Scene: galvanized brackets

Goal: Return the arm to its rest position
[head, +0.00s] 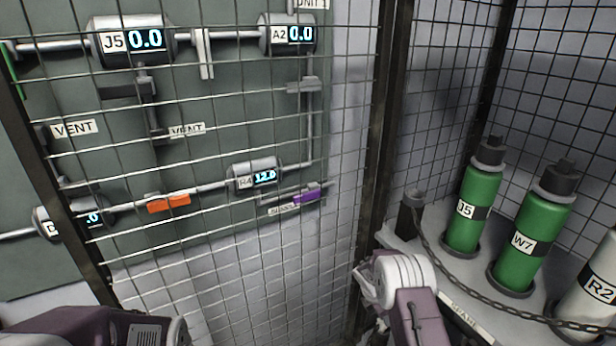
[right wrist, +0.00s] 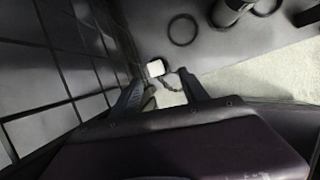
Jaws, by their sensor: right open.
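My right gripper (right wrist: 160,82) shows in the right wrist view with its two dark fingers apart and nothing between them. Beyond the fingertips are a small white-topped post (right wrist: 156,68) and a dark chain. In the head view, part of my right arm (head: 408,297) rises from the bottom, right of centre, in front of the shelf's left end; its fingers cannot be made out there. Part of my left arm (head: 95,328) lies along the bottom left edge of the head view, and its gripper is out of sight.
A wire mesh fence (head: 230,100) stands before a green panel with pipes and displays. Dark mesh (right wrist: 70,60) is close left of the right gripper.

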